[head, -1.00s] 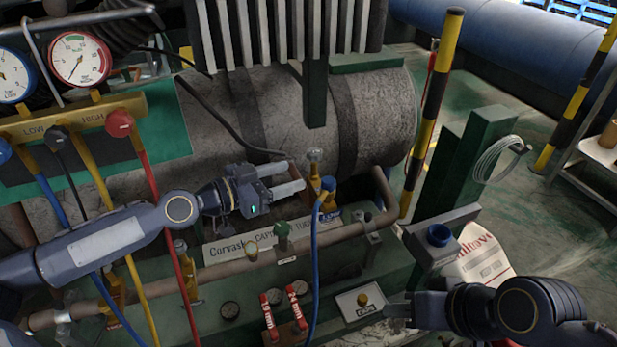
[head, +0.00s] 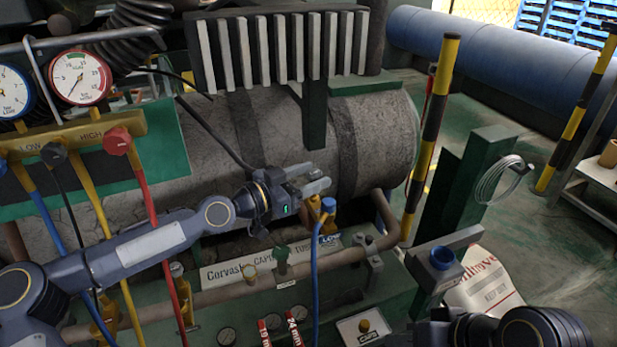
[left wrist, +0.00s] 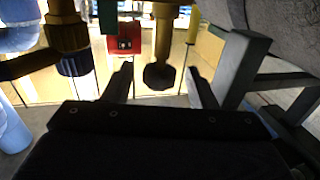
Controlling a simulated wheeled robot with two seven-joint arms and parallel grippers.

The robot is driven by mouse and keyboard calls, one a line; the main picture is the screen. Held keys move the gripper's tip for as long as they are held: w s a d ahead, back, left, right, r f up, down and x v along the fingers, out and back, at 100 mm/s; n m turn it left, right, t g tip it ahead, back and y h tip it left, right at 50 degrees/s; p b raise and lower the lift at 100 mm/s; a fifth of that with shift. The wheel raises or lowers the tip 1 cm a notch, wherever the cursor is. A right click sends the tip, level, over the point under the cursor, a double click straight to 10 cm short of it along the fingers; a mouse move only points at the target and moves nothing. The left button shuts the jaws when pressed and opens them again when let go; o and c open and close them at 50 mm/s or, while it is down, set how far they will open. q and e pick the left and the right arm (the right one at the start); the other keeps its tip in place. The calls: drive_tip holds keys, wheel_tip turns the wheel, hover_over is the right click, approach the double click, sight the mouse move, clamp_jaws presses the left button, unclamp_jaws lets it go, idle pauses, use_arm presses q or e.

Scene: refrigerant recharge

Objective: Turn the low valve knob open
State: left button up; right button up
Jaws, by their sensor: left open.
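The brass service valve (head: 328,222) with a blue-capped hose stands on the pipe beside a blue LOW label (head: 329,240). My left gripper (head: 318,178) is open just above it, its fingers pointing right. In the head view the valve's round knob is hidden by the fingers. In the left wrist view a dark round knob (left wrist: 159,77) on a brass stem shows between the two open fingers (left wrist: 160,92); I cannot tell whether they touch it. My right arm is at the bottom right, its fingers cut off or unclear.
The gauge manifold (head: 75,140) with a red knob (head: 117,141) and hanging hoses is at the left. The blue hose (head: 315,285) runs down from the valve. A green post (head: 470,185) and a striped pole (head: 436,140) stand to the right. A finned unit (head: 280,50) is above.

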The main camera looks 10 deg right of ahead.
use_arm(q)
drive_tip(key=c, duration=1)
drive_tip(key=shift+s+d+n+t+y, duration=0.15)
drive_tip(key=shift+s+n+t+y, duration=0.15)
drive_tip(key=shift+t, duration=0.2)
drive_tip(key=shift+s+d+f+n+t+y, duration=0.1)
drive_tip(key=shift+s+d+n+t+y, duration=0.05)
drive_tip(key=shift+n+t+y, duration=0.55)
drive_tip(key=shift+f+n+t+y+b, duration=0.1)
drive_tip(key=shift+n+t+y+b, duration=0.45)
drive_tip(key=shift+n+t, duration=0.4)
drive_tip(key=shift+n+t+y, duration=0.35)
drive_tip(key=shift+t+y, duration=0.2)
drive_tip(key=shift+t, duration=0.2)
drive_tip(key=o, duration=1)
drive_tip(key=shift+a+r, duration=0.2)
